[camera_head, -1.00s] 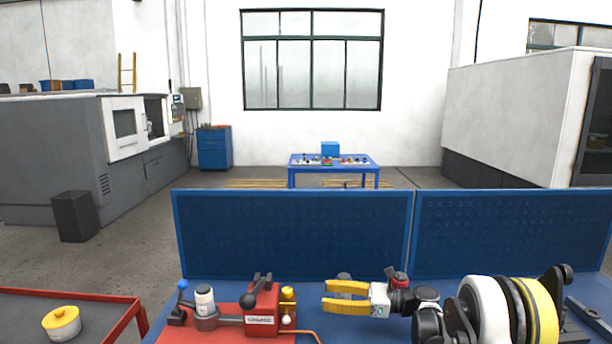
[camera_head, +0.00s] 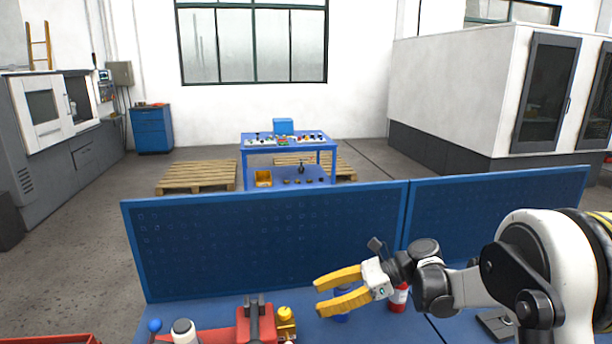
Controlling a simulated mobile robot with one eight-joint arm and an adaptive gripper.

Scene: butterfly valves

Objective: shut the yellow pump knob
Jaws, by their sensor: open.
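A red pump (camera_head: 242,330) stands on the blue bench at the bottom edge, partly cut off by the frame. A small yellow knob (camera_head: 285,314) sits on a yellow fitting at its right side; its valve position is too small to tell. My gripper (camera_head: 320,297) has two yellow fingers, apart and empty, pointing left. In the picture it is right of and slightly above the yellow knob, with a gap between them.
A blue-knobbed lever (camera_head: 155,325) and a white-capped cylinder (camera_head: 184,330) stand left of the pump. A red canister (camera_head: 398,300) is behind my wrist. A blue pegboard panel (camera_head: 265,240) runs along the bench's back. A red tray edge (camera_head: 50,339) shows at lower left.

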